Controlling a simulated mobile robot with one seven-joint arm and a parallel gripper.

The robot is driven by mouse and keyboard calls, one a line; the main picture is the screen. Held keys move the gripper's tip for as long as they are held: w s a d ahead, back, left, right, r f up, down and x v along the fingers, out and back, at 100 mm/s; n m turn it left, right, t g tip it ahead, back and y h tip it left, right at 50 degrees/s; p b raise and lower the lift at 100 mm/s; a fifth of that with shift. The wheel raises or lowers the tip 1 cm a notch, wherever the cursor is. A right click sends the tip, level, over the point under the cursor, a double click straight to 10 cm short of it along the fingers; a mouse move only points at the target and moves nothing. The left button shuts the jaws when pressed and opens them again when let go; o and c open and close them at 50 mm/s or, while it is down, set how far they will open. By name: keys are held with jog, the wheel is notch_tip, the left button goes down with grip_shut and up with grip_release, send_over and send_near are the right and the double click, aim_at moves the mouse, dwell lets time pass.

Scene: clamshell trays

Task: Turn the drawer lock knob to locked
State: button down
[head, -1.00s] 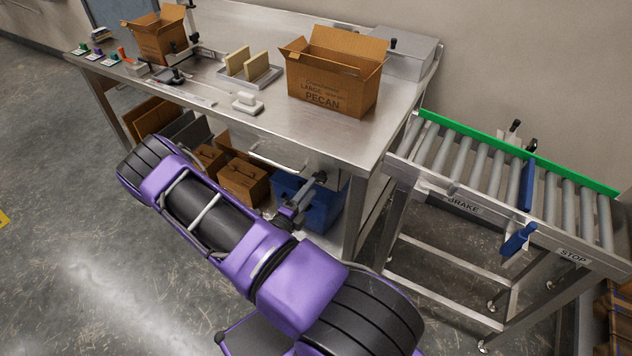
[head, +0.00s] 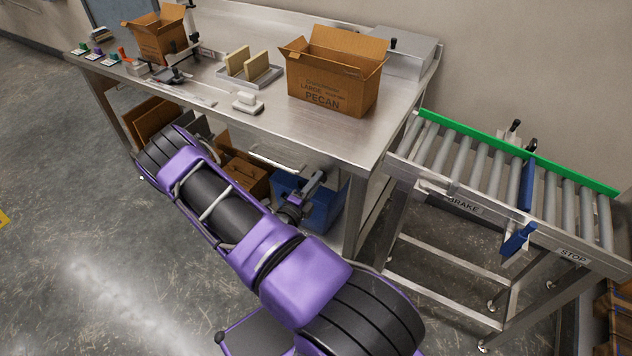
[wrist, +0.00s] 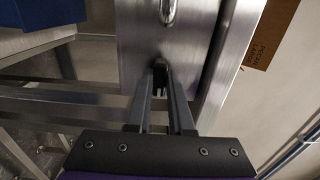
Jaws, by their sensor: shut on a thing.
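The steel drawer front (wrist: 190,48) hangs under the worktable and fills the upper middle of the wrist view, with part of its bar handle (wrist: 168,12) at the top edge. The handle also shows in the head view (head: 277,162). The dark lock knob (wrist: 159,68) is on the drawer front below the handle in the wrist view. My gripper (wrist: 160,88) is shut on the knob, one finger on each side. The fingers cover most of the knob, so I cannot tell its turn position. In the head view my gripper (head: 319,178) is at the drawer's right part.
The worktable (head: 330,135) holds a pecan carton (head: 332,85), a small tray (head: 262,80) and a white block (head: 247,103). A blue bin (head: 322,208) and cartons stand under it. A roller conveyor (head: 480,150) with a blue lever (head: 518,240) stands at the right.

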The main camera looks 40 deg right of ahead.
dwell(0.4)
jog(key=shift+m+p, duration=0.6)
jog(key=shift+m, duration=8.3)
jog(key=c, duration=0.8)
grip_release()
